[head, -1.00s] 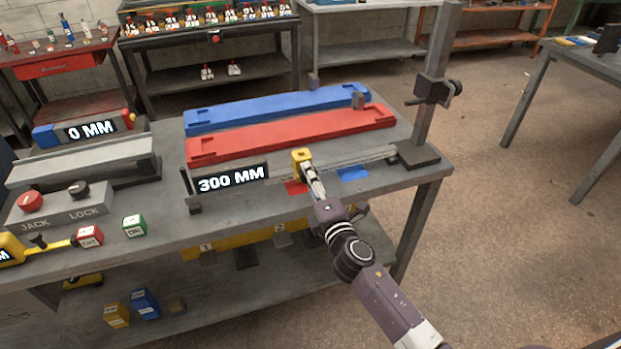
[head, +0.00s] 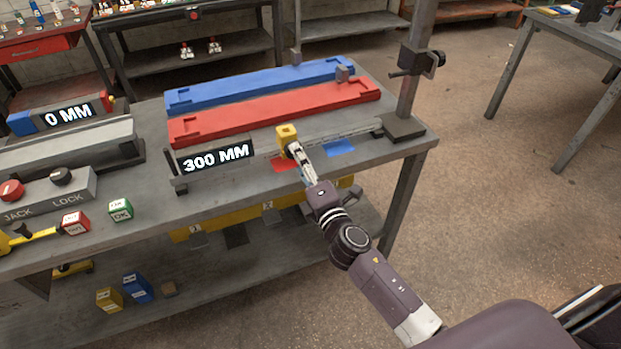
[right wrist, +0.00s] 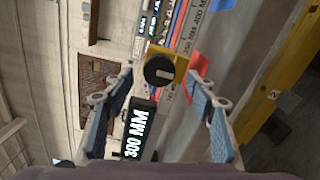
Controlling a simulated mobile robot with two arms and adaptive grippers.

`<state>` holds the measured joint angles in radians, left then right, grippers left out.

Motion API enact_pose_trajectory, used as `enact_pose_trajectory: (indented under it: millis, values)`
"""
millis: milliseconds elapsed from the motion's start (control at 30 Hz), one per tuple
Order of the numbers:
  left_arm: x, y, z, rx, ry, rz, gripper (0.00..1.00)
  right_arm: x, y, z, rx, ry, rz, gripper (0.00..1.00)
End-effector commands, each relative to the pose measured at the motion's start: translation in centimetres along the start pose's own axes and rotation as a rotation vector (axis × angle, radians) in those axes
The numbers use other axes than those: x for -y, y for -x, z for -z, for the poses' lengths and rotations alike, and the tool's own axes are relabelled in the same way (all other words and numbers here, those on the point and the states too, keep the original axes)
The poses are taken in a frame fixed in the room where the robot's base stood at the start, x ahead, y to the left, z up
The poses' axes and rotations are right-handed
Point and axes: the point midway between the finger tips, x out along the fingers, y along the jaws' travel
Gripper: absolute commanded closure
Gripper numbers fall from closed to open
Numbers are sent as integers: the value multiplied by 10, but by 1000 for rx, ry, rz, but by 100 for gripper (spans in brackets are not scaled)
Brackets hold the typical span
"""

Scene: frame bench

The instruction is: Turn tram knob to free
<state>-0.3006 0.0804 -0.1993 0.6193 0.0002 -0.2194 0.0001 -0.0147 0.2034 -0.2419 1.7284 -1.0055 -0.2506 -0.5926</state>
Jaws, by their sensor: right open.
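The yellow tram (head: 286,134) sits on the ruled rail (head: 340,135) at the bench's front. In the right wrist view, its round black knob (right wrist: 160,70) faces me and carries a pale bar mark. A yellow part of the tram (right wrist: 178,58) shows behind the knob. My right gripper (right wrist: 160,88) is open, with one finger on each side of the knob in the picture. I cannot tell whether the fingers touch it. In the head view, my right gripper (head: 295,150) is close in front of the tram and hides the knob. My left gripper is not in view.
A display (head: 216,158) reading 300 MM stands left of the tram. Red (head: 275,113) and blue (head: 265,84) long pieces lie behind the rail. A dark post (head: 417,70) stands at the right end. A JACK and LOCK box (head: 45,193) is at left.

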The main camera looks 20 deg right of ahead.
Motion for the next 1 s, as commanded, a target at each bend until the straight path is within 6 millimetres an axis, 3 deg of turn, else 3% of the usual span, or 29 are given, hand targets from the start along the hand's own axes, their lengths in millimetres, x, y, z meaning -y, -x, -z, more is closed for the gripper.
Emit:
enact_pose_trajectory:
  millis: [200,400,600,1000]
  values:
    - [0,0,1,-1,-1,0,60,2,48,0,-1,0,3,49]
    - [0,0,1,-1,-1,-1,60,1,76,0,0,0,2,49]
    - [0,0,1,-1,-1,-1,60,1,87,0,1,1,2,49]
    - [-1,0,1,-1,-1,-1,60,0,87,0,0,2,1,49]
